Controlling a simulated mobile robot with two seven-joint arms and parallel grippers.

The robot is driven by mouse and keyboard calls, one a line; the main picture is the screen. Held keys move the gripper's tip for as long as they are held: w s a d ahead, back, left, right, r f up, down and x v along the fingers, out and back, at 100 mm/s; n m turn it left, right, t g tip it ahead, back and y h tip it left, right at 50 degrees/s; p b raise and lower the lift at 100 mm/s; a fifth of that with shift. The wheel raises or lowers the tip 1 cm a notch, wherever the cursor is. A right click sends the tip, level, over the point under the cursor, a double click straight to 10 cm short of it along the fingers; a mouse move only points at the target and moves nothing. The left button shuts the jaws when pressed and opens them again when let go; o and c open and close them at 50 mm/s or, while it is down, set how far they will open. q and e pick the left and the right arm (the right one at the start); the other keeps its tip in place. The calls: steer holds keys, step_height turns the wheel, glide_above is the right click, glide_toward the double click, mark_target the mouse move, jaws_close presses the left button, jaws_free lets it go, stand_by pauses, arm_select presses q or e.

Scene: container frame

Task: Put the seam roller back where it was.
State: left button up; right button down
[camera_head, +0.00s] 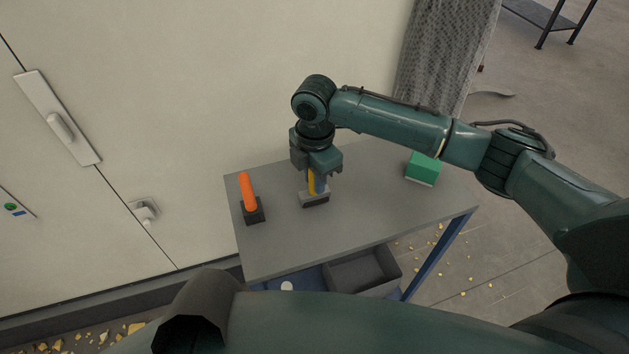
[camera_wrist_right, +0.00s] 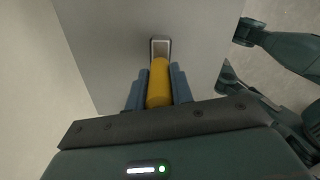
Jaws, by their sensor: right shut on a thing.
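My right gripper (camera_head: 318,180) is above the middle of the grey table, pointing down. It is shut on the yellow handle of a tool (camera_head: 312,184), which looks like the seam roller. In the right wrist view the yellow handle (camera_wrist_right: 159,85) lies between the two blue-grey fingers, with a pale metal frame (camera_wrist_right: 160,47) beyond its end. In the head view, a block with a grey top and dark front (camera_head: 315,199) is directly below the handle; I cannot tell whether it touches the table. My left gripper is not in view.
On the table (camera_head: 375,215), an orange-handled item (camera_head: 247,192) stands in a black block at the left. A green box (camera_head: 423,168) stands at the right. A grey bin (camera_head: 362,270) sits below the front edge. A pale wall (camera_head: 230,80) rises behind. The front right tabletop is clear.

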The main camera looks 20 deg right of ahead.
steer(key=shift+f, duration=0.9)
steer(key=c, duration=1.2)
jaws_free()
steer(key=shift+c, duration=0.2)
steer(key=shift+r, duration=0.15)
step_height(320, 180, up, 12)
steer(key=shift+f, duration=0.1)
